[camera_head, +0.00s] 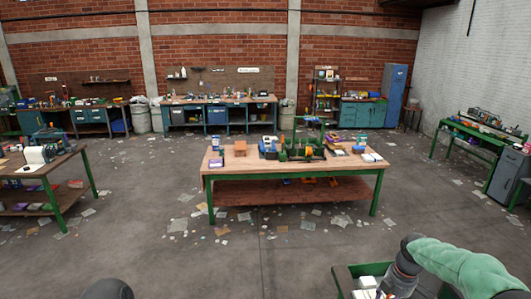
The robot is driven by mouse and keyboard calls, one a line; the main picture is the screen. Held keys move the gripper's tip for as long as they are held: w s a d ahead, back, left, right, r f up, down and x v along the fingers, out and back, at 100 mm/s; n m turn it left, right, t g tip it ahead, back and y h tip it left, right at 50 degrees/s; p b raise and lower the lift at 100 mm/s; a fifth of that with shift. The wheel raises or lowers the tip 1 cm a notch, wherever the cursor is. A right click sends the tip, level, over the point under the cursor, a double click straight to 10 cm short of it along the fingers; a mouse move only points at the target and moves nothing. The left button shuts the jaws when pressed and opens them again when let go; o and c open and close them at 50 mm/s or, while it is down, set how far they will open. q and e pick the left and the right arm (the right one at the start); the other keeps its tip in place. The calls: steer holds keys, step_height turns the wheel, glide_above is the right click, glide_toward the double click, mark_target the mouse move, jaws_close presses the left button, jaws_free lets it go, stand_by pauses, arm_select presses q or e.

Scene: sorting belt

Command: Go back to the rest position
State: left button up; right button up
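My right arm comes in at the lower right, with a pale green sleeve and a dark grey wrist. My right gripper (382,293) points down at the bottom edge, over or beside a green-edged container or stand (344,272) with white items (370,281) in it or on it. Its fingers are mostly cut off, so I cannot tell whether it is open or holds anything. A dark rounded shape at the bottom left may be part of my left arm. My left gripper does not show.
A wooden workbench (232,174) with green legs stands ahead, with tools and boxes on top. Another table (60,165) is at the left, and a green bench (470,133) at the right. The floor between is open, with scattered paper scraps.

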steer(key=s+a+f+m+y+b, duration=0.15)
steer(key=a+f+b, duration=0.3)
steer(key=f, duration=0.55)
steer(key=s+a+f+m+b, duration=0.25)
steer(key=a+f, duration=0.25)
steer(key=f, duration=0.6)
steer(key=s+a+f+m+y+b, duration=0.1)
steer(key=a+f+m+b, duration=0.3)
steer(key=f, duration=0.6)
arm_select(q)
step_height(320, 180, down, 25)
steer(key=b, duration=1.3)
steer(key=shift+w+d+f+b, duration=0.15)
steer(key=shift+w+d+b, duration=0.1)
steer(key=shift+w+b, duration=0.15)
arm_select(e)
steer(key=s+a+f+m, duration=0.5)
steer(key=s+f, duration=0.4)
steer(key=f, duration=0.2)
steer(key=s+a+f+m, duration=0.5)
steer(key=s+a+f, duration=0.3)
steer(key=s+f, duration=0.2)
steer(key=shift+a+f+m, duration=0.15)
steer(key=shift+f+m, duration=0.2)
steer(key=shift+m, duration=0.05)
steer(key=shift+c, duration=1)
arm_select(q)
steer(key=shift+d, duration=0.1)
